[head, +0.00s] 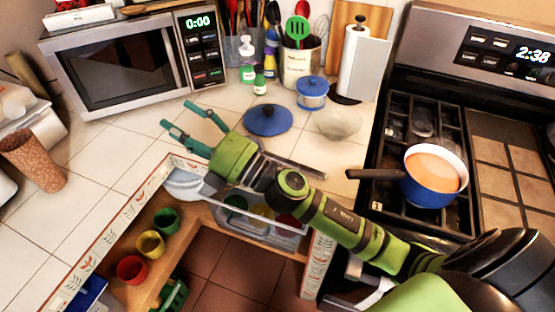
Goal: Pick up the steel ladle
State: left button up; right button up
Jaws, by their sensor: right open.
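I cannot make out the steel ladle with certainty in the head view. A utensil crock (298,68) at the back holds a green slotted turner (297,29), a whisk and other tools, and no ladle is clear among them. A thin grey strip (312,171) shows behind my right forearm; I cannot tell what it is. My right gripper (178,116) is open and empty, its fingers pointing to the upper left over the tiled counter, below the microwave. My left gripper is not in view.
An open clear drawer (288,237) with coloured items lies under my right arm. A blue lid (268,120), a blue-lidded jar (312,92) and a pale bowl (338,122) stand on the counter. A blue pot (432,190) sits on the stove, its handle pointing left. Tiles near the gripper are clear.

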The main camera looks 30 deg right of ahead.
jog(key=s+a+f+n+g+y, duration=0.25)
jog(key=a+n+g+y, duration=0.3)
jog(key=n+g, duration=0.5)
jog(key=n+g+h, duration=0.7)
jog(key=n+h, duration=0.3)
jog(key=h, duration=0.9)
send_over(299, 167)
jog(key=shift+m, duration=0.25)
jog(key=f, duration=1.2)
jog(key=shift+w+a+f, duration=0.2)
jog(key=shift+w+a, duration=0.05)
jog(key=shift+a, duration=0.05)
jog(key=f+p, duration=0.1)
jog(key=f, duration=0.1)
jog(key=f+p, duration=0.1)
jog(key=f, duration=0.1)
jog(key=f+p, duration=0.1)
jog(key=f, duration=0.1)
jog(key=shift+s+d, duration=0.3)
jog(key=shift+s, duration=0.1)
jog(key=shift+f, duration=0.45)
jog(key=shift+w, duration=0.1)
grip_shut()
